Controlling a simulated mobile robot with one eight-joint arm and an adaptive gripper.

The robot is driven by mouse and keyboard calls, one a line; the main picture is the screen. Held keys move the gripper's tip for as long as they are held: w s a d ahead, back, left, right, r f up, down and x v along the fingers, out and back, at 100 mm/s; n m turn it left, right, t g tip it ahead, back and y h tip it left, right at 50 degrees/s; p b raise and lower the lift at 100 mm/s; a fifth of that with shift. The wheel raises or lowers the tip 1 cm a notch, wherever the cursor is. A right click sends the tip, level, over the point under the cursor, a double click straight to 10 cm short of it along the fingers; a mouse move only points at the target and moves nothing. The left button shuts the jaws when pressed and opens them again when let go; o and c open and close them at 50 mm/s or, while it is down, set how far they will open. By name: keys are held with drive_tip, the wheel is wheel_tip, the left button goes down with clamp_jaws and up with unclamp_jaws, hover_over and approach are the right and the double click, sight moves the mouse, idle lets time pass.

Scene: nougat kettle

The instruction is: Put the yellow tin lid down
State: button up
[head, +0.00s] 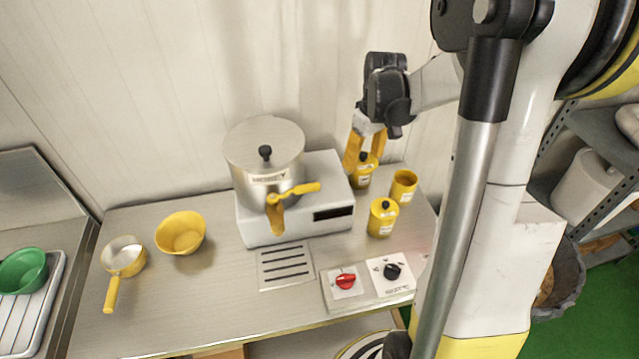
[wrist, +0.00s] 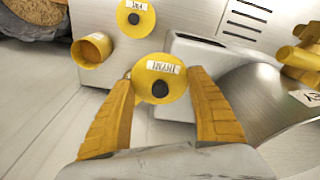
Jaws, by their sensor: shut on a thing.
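In the wrist view my gripper (wrist: 160,82) is shut on a round yellow tin lid (wrist: 148,92) with a black knob, one finger on each side. An open yellow tin without a lid (head: 404,187) stands to the right. A second lidded yellow tin (head: 381,218) stands nearer the front; both show in the wrist view too.
A steel kettle (head: 262,150) with a yellow tap sits on a grey base (head: 330,205) close left of my gripper. A control panel (head: 368,283) is at the front. A yellow bowl (head: 180,233) and saucepan (head: 123,258) stand left. Wall is close behind.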

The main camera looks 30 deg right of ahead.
hover_over(330, 185)
drive_tip(key=f, duration=0.5)
drive_tip(key=shift+s+b, duration=0.25)
drive_tip(key=shift+b, duration=0.1)
drive_tip(key=shift+f+b, duration=0.35)
drive_tip(key=shift+f, duration=1.6)
drive_tip(key=shift+f, duration=0.15)
drive_tip(key=o, duration=0.9)
